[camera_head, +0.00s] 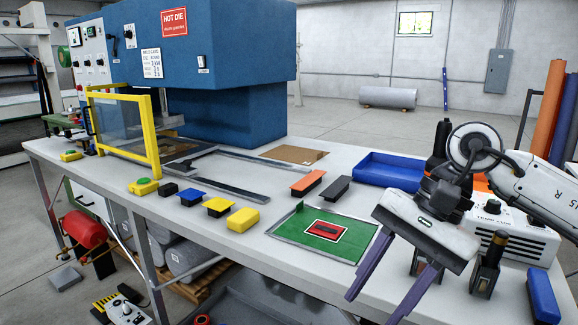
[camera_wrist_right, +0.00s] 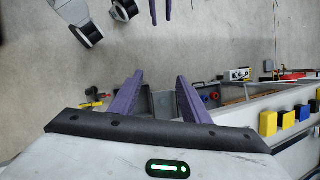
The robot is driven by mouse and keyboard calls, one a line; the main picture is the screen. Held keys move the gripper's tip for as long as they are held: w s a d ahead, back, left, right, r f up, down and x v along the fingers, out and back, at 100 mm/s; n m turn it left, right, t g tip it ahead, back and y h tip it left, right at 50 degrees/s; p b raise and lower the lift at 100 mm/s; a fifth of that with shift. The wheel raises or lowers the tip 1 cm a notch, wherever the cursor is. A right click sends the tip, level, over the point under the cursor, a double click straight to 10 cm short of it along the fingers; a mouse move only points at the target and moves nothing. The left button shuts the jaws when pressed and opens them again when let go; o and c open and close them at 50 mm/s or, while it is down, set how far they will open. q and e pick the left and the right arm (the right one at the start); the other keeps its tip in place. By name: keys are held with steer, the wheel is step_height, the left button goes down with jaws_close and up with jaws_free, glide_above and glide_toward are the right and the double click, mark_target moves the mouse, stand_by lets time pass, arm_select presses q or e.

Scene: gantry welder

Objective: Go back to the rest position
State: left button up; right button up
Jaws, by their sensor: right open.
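My right gripper (camera_head: 373,308) is in the head view at the front right, over the near edge of the table. Its purple fingers are apart with nothing between them. The same open fingers show in the right wrist view (camera_wrist_right: 158,84), with grey floor and the table's edge beyond. The fingers look clear of all objects. Two purple finger ends, probably my left gripper (camera_wrist_right: 161,20), show at the top of the right wrist view, cut off by the frame. My left gripper is not in the head view.
The white table (camera_head: 275,250) carries a green mat (camera_head: 312,248) with a red piece, left of my right gripper. A blue tray (camera_head: 385,170), a grey-white control box (camera_head: 515,235) and a blue block (camera_head: 542,297) stand nearby. A blue press (camera_head: 225,60) stands behind.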

steer(key=s+a+r+m+y, duration=0.1)
steer(key=s+a+m+y, duration=0.1)
steer(key=a+m+y, duration=0.65)
steer(key=s+a+r+m+y, duration=0.1)
steer(key=s+a+m+y, duration=0.1)
steer(key=a+m+y, duration=0.65)
steer(key=w+d+f+m+t+h, duration=0.2)
steer(key=w+f+m+t, duration=0.15)
steer(key=m+t, duration=0.55)
steer(key=w+d+f+m+t+h, duration=0.2)
steer(key=w+d+f+m+t, duration=0.15)
steer(key=m+t, duration=0.45)
steer(key=s+d+f+m+h, duration=0.1)
steer(key=d+f+m+h, duration=0.35)
steer(key=f+m, duration=0.4)
steer(key=d+f+m+h, duration=0.3)
steer(key=f+m+h, duration=0.3)
steer(key=f+m, duration=0.25)
steer(key=s+d+f+m+g+h, duration=0.2)
steer(key=s+d+f+m+g, duration=0.1)
steer(key=s+f, duration=0.6)
steer(key=s+d+f+m+g+h, duration=0.3)
steer(key=s+d+f+m+g, duration=0.1)
steer(key=s+f+m, duration=0.3)
step_height(320, 180, down, 3)
steer(key=shift+s+d+f, duration=0.1)
steer(key=shift+s+d, duration=0.35)
steer(key=shift+s, duration=0.65)
steer(key=shift+w, duration=0.1)
